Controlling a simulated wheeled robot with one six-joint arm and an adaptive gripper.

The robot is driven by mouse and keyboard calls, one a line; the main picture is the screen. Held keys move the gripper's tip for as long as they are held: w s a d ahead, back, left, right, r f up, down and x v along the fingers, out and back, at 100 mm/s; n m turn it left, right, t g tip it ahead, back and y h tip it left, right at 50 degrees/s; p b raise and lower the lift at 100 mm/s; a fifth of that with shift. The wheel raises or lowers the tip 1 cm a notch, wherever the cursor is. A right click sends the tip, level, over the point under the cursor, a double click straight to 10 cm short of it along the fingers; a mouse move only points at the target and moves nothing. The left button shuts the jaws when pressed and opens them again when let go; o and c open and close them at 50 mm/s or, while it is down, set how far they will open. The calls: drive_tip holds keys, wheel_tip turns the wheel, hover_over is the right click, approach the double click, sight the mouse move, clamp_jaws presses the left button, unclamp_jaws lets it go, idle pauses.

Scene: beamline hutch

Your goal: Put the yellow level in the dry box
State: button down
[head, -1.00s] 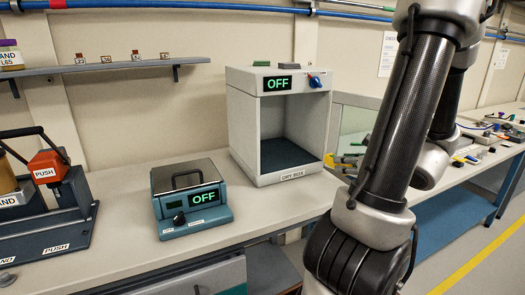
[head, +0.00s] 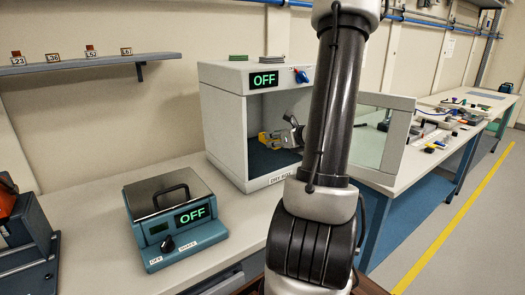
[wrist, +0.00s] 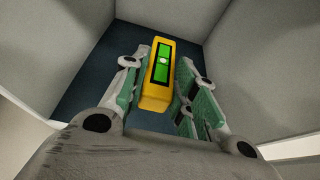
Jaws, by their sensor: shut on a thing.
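The dry box (head: 222,125) is a pale grey cabinet with an open front, a dark floor and a display reading OFF. My gripper (head: 280,138) is inside its opening. The yellow level (head: 264,139) shows at the gripper's fingertips. In the wrist view the yellow level (wrist: 160,75), with a green vial window, lies between the green pads of my gripper (wrist: 158,88), which is shut on it. The box's dark floor (wrist: 82,82) and grey walls surround it. I cannot tell whether the level touches the floor. My arm hides part of the box's right side.
The dry box door (head: 392,130) stands open to the right. A teal hotplate-like unit (head: 178,225) reading OFF sits on the bench (head: 85,215) at front left. Another table (head: 470,140) at right holds scattered tools.

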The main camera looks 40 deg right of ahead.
hover_over(263, 158)
drive_tip(key=s, duration=0.1)
drive_tip(key=shift+s+a, duration=0.1)
drive_tip(key=shift+s, duration=0.05)
drive_tip(key=f, duration=0.2)
drive_tip(key=shift+w+f, duration=0.35)
drive_tip(key=shift+f, duration=0.05)
drive_tip(key=shift+w+f, duration=0.15)
drive_tip(key=shift+f, duration=1.95)
drive_tip(key=shift+f, duration=0.15)
drive_tip(key=c, duration=1.1)
unclamp_jaws()
